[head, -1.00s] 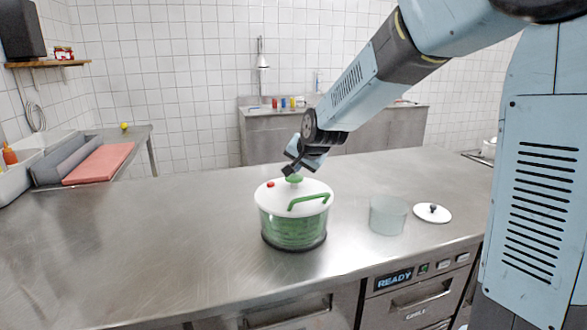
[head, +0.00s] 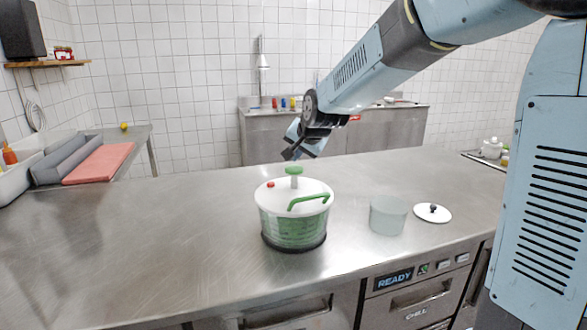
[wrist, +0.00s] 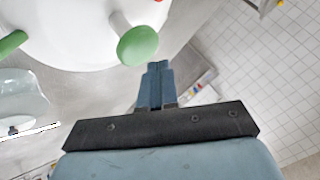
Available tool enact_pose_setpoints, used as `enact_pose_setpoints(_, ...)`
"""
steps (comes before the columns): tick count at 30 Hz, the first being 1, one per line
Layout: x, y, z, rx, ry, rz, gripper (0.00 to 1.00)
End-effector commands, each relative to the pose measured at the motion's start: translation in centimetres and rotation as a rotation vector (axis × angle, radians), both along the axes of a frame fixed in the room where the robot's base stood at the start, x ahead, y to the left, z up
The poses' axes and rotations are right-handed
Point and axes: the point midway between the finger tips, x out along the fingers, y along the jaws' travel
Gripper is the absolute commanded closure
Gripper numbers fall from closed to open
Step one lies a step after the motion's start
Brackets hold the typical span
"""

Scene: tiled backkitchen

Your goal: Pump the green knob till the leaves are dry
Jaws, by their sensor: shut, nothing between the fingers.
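A salad spinner (head: 292,228) with a white lid and a clear bowl of green leaves stands on the steel counter. Its green knob (head: 294,170) stands raised on a white stem at the lid's centre. A green handle (head: 310,202) and a small red button sit on the lid. My gripper (head: 290,154) is shut and empty, just above and behind the knob, apart from it. In the wrist view the knob (wrist: 137,46) shows beside my shut fingertips (wrist: 157,66). Whether the leaves are wet cannot be told.
A clear container (head: 388,215) and a white lid with a black knob (head: 433,213) stand right of the spinner. A red board (head: 100,164) lies at far left. The counter left of the spinner is clear. A panel in the counter front (head: 394,278) reads READY.

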Motion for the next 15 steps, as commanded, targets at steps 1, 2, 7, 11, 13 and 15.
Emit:
enact_pose_setpoints(1, 0.0, 0.0, 0.0, 0.000, 0.000, 0.000, 1.00)
enact_pose_setpoints(2, 0.0, 0.0, 0.0, 0.000, 0.000, 0.000, 1.00)
enact_pose_setpoints(7, 0.0, 0.0, 0.3, 0.001, -0.001, 0.000, 1.00)
enact_pose_setpoints(11, 0.1, 0.0, 1.2, 0.001, -0.001, 0.000, 1.00)
enact_pose_setpoints(13, 0.1, 0.0, 1.8, 0.001, -0.001, 0.000, 1.00)
enact_pose_setpoints(15, 0.0, 0.0, 2.3, 0.001, -0.001, 0.000, 1.00)
